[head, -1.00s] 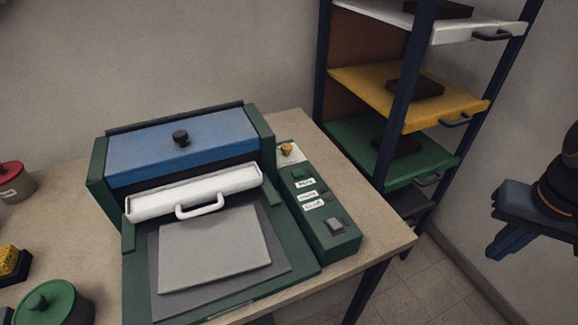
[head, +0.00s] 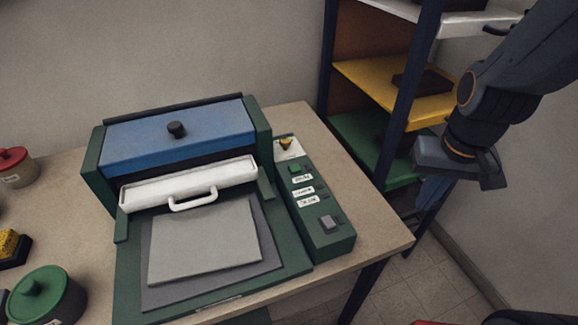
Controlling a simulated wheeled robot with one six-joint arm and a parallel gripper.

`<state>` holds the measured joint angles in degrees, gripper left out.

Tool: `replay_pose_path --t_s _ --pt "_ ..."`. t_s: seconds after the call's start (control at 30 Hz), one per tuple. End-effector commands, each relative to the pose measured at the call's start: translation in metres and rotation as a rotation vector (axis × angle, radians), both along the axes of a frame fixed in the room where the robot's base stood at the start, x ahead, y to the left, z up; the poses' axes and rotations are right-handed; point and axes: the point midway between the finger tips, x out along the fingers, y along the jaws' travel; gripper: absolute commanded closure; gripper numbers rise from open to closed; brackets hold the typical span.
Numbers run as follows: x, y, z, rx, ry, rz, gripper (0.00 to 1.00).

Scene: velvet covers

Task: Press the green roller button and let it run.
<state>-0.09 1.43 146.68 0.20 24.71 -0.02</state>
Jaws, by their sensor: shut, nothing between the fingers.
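A green and blue roller machine (head: 105,240) stands on the table. Its control panel (head: 322,242) is on the right side. A small green button (head: 296,168) sits near the panel's top, above several white labels with small dark controls beside them. The label text is too small to read surely. A square grey button (head: 328,222) is lower on the panel. My gripper (head: 429,192) is shut and empty, pointing down. It is well right of the panel, in front of the shelf rack, touching nothing visible.
A yellow knob (head: 286,143) rises behind the green button. A rack with a yellow shelf (head: 365,78) and a green shelf (head: 360,130) stands behind my arm. A green lidded pot (head: 48,300) and a red-lidded pot (head: 14,168) are at left. The table strip right of the panel is clear.

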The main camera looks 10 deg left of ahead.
Motion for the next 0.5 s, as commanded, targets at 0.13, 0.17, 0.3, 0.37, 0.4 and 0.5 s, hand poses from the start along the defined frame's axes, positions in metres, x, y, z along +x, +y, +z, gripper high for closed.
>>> replay_pose_path --t_s 0.13,0.17,0.3,0.37,0.4,0.5 --pt "0.0 0.002 0.0 -0.004 0.002 0.014 1.0" --pt "0.001 0.003 0.0 -0.009 0.005 0.028 1.0" --pt "0.004 0.022 0.002 -0.066 0.033 0.199 1.0" --pt "0.008 0.034 0.004 -0.113 0.052 0.324 1.0" --pt "0.011 0.043 0.006 -0.153 0.063 0.421 1.0" --pt "0.021 0.07 0.012 -0.269 0.085 0.681 1.0"
